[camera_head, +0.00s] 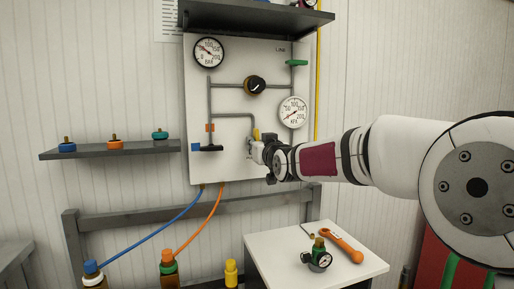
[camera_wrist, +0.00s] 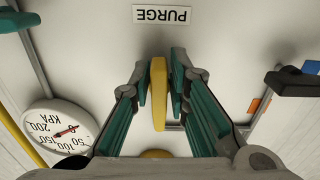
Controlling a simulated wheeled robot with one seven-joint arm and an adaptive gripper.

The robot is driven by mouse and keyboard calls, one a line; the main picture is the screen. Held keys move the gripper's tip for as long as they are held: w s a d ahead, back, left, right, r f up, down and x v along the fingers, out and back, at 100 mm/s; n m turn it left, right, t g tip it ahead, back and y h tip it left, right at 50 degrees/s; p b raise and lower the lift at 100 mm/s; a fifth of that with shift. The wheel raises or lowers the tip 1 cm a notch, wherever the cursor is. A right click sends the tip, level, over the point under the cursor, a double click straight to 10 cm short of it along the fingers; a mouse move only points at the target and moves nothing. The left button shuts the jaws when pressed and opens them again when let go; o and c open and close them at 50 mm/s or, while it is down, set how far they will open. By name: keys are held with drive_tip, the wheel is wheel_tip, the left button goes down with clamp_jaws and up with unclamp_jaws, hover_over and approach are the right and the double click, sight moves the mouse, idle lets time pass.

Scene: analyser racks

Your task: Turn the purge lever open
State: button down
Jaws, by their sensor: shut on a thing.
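The purge lever is a yellow handle (camera_head: 256,134) on the white panel (camera_head: 228,165), below the round black knob (camera_head: 255,85). In the wrist view the yellow lever (camera_wrist: 158,90) runs along the picture's height between my finger pads, under an upside-down PURGE label (camera_wrist: 162,15). My gripper (camera_wrist: 160,85) is shut on the lever, a pad on each side. In the head view my gripper (camera_head: 258,150) reaches the panel from the right and covers the lever's lower part and its pipe.
Two gauges (camera_head: 208,52) (camera_head: 293,111) and a green lever (camera_head: 297,63) are on the panel. A shelf (camera_head: 110,150) with small fittings is left. A white table (camera_head: 270,250) below holds a regulator (camera_head: 317,258) and an orange tool (camera_head: 342,243). Bottles stand lower left.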

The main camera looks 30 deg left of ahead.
drive_tip(key=shift+m, duration=0.3)
drive_tip(key=c, duration=1.7)
unclamp_jaws()
drive_tip(key=shift+o, duration=0.2)
drive_tip(key=shift+d, duration=0.1)
drive_tip(key=v, duration=1.1)
drive_tip(key=shift+s+d, duration=0.3)
